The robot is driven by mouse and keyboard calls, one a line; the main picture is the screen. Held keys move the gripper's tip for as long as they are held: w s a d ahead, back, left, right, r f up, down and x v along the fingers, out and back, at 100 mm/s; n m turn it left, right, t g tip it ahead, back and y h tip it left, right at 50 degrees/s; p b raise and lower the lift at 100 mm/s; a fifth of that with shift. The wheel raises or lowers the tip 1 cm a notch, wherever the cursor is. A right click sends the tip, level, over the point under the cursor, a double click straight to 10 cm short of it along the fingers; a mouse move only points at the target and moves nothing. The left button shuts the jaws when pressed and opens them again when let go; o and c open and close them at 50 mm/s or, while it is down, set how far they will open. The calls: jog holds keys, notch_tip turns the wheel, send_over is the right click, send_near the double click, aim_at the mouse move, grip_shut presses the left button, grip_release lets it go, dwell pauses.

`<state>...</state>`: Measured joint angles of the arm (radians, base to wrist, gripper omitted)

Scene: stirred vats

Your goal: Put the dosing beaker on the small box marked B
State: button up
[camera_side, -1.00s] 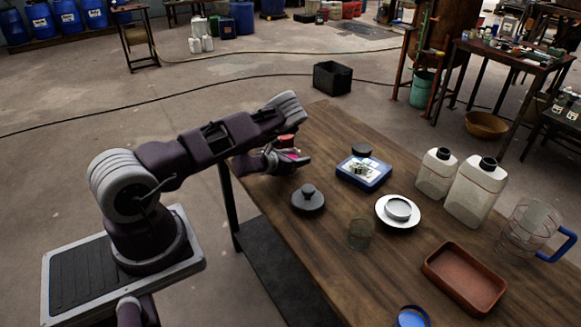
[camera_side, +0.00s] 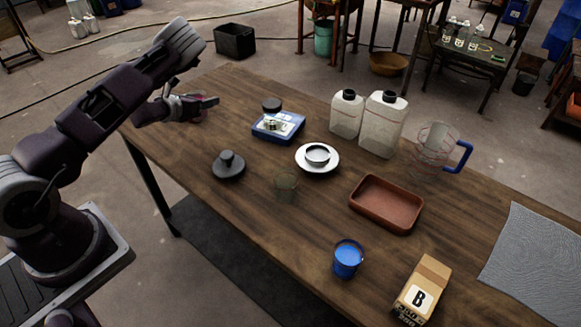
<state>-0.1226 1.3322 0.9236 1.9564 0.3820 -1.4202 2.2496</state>
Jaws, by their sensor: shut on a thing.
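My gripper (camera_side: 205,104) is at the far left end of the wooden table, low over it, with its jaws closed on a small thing. Only a pinkish trace of that thing shows between the fingers, and I cannot tell what it is. A small clear beaker (camera_side: 286,185) stands upright on the table, apart from my gripper; I cannot tell whether it is the dosing beaker. The small box marked B (camera_side: 423,288) is cardboard brown with a white label, at the near right. No object shows on its top.
Near the middle are a dark lidded weight (camera_side: 229,166), a blue scale (camera_side: 277,127) and a white dish (camera_side: 329,163). A brown tray (camera_side: 386,203), blue cup (camera_side: 348,260), two white jugs (camera_side: 383,124) and a blue-handled clear pitcher (camera_side: 436,150) stand further right.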

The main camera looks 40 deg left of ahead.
notch_tip(320, 180, up, 12)
jog(key=shift+r, duration=0.1)
jog(key=w+d+f+m+h, duration=0.1)
jog(key=w+d+m+h, duration=0.25)
jog(key=d, duration=0.95)
jog(key=w+d+f+m+g+h, duration=0.1)
jog(key=w+d+m+h, duration=0.2)
jog(key=d, duration=1)
jog(key=w+d+f+m+h, duration=0.15)
jog(key=w+d+h, duration=0.3)
jog(key=d, duration=0.95)
notch_tip(320, 180, up, 3)
jog(key=m+g+h, duration=0.6)
jog(key=m+g, duration=0.1)
jog(key=m, duration=0.2)
send_over(440, 288)
notch_tip(440, 288, down, 15)
jog(key=shift+f, duration=0.15)
jog(key=o, duration=1.5)
jog(key=shift+o, duration=0.2)
